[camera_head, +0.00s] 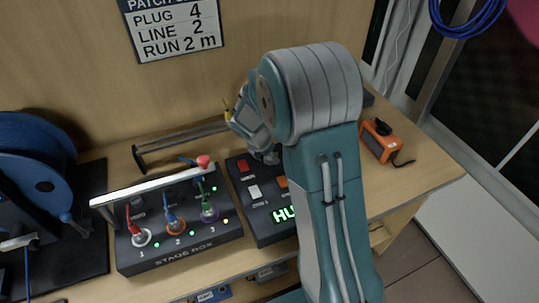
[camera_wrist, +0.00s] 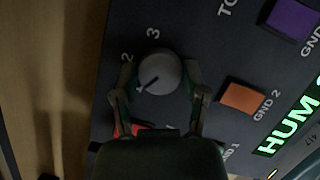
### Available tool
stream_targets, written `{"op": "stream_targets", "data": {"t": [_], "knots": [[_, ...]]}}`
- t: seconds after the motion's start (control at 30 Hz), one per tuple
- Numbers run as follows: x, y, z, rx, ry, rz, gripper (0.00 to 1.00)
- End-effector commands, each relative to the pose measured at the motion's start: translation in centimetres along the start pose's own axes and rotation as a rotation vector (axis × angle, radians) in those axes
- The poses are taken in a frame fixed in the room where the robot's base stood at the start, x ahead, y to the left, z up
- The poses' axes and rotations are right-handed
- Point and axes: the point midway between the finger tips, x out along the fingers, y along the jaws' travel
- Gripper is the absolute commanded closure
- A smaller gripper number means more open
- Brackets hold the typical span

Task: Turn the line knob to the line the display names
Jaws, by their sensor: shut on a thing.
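The grey round line knob (camera_wrist: 160,72) sits on the dark panel in the wrist view. The numbers 2 and 3 are printed around it, and its dark pointer mark aims down-left, below the 2. My gripper (camera_wrist: 159,84) is shut on the knob, one finger on each side. In the head view my gripper (camera_head: 266,152) is over the back of the control box (camera_head: 262,228), and the knob cannot be made out there. The green display (camera_wrist: 290,128) reads "HUM" and then runs out of the picture; in the head view my arm hides most of it.
A wall sign (camera_head: 172,28) reads plug 4, line 2, run 2 m. The stage box (camera_head: 182,250) with several plugged cables stands left of the control box. Orange (camera_wrist: 243,97) and purple (camera_wrist: 291,19) buttons lie near the knob. An orange device (camera_head: 380,140) is at right.

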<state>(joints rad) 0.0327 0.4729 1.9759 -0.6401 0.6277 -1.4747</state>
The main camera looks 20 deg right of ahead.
Motion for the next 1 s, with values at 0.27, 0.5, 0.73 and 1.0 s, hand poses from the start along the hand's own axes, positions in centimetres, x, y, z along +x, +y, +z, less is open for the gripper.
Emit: {"op": "stream_targets", "data": {"t": [0.27, 0.5, 0.73, 1.0], "knots": [[0.08, 0.18, -0.08, 0.093, 0.001, -0.036, 0.91], [0.13, 0.24, -0.12, 0.272, 0.002, -0.111, 0.91], [0.16, 0.3, -0.08, 0.475, 0.002, -0.195, 0.91], [0.21, 0.36, -0.02, 0.714, 0.003, -0.293, 0.91]]}}
